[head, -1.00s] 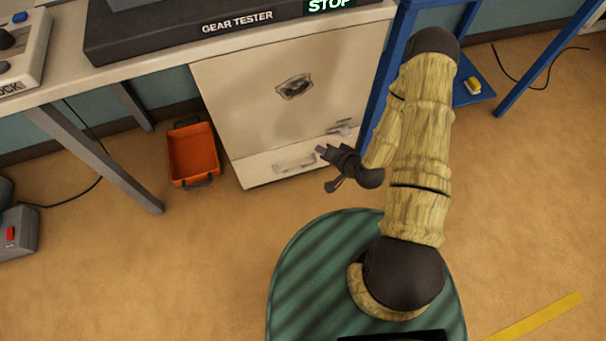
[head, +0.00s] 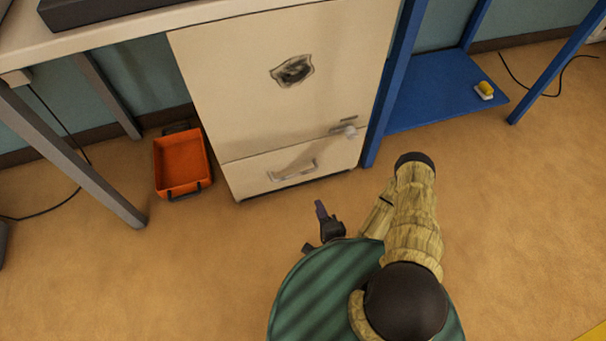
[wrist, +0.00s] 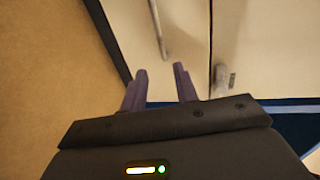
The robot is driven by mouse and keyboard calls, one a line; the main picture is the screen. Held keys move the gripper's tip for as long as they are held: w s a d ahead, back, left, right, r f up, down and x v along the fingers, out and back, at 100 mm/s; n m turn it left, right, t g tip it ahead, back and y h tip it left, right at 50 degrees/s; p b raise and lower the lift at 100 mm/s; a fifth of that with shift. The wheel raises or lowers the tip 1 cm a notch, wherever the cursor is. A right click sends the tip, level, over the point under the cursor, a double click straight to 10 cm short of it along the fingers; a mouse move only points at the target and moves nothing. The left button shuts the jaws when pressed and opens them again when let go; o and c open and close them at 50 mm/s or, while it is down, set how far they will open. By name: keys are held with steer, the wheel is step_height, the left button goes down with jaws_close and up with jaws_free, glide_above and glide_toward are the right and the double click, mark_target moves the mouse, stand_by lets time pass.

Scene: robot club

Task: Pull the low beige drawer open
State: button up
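The low beige drawer (head: 245,178) is the bottom front of the beige cabinet, and it looks flush with the front. Its pale bar handle (head: 293,170) runs across its middle. My gripper (head: 321,210) is in front of the drawer, nearer my base and apart from the handle. In the wrist view my gripper (wrist: 160,72) has its two purple fingers spread with nothing between them. There the handle (wrist: 158,30) lies beyond the fingertips, on the drawer front (wrist: 190,35).
Above the drawer is the cabinet door (head: 240,95) with a latch (head: 349,130). An orange bin (head: 182,165) lies on the floor to the left. A blue shelf frame (head: 425,95) stands close on the right. The floor before the drawer is clear.

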mark_target(303, 172)
steer(key=b+x, duration=0.8)
steer(key=x, duration=0.9)
steer(key=shift+w+a+b, duration=0.15)
steer(key=shift+w+b, duration=0.05)
steer(key=shift+b, duration=0.15)
jaws_close()
